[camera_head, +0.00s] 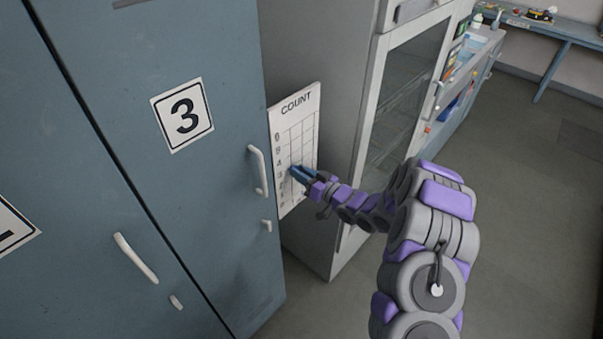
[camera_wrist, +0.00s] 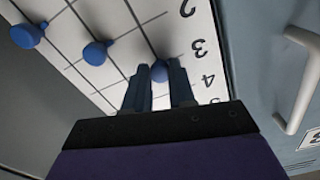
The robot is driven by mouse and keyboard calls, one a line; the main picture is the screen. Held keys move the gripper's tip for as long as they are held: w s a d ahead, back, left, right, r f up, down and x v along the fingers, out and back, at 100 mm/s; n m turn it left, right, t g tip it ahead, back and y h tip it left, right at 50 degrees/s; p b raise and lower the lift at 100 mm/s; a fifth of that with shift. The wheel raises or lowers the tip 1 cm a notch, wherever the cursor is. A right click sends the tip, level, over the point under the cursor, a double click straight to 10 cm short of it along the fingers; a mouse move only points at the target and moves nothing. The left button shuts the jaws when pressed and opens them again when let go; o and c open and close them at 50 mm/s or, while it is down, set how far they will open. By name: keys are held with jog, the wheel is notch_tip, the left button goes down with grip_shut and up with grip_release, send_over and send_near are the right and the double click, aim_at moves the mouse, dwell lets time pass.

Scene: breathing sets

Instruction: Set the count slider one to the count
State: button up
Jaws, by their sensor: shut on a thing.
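The white count board (camera_head: 304,112) with a grid and numbered rows hangs on the side of the grey cabinet. The wrist view shows the board (camera_wrist: 125,18) tilted, with blue slider knobs on its column lines. My gripper (camera_head: 296,171) reaches the board from the right, in its lower half. In the wrist view my gripper (camera_wrist: 160,76) is shut on the blue knob (camera_wrist: 159,71) of the column nearest the printed numbers. This knob looks closest to the 3. A middle knob (camera_wrist: 96,53) and a far-left knob (camera_wrist: 26,35) stand apart from my fingers.
Blue lockers (camera_head: 222,205) with white handles stand left of the board, one marked 3. A glass-door cabinet (camera_head: 400,92) stands to the right. A bench (camera_head: 560,28) with items is at the back right. The floor (camera_head: 525,190) on the right is clear.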

aim_at(292, 187)
grip_shut()
notch_tip(292, 187, down, 10)
jog(key=shift+f+b, duration=0.1)
jog(key=shift+b, duration=0.5)
jog(key=o, duration=0.8)
grip_release()
jog(key=shift+o, duration=0.4)
jog(key=v, duration=1.7)
jog(key=shift+d+p, duration=0.25)
jog(key=shift+p, duration=0.2)
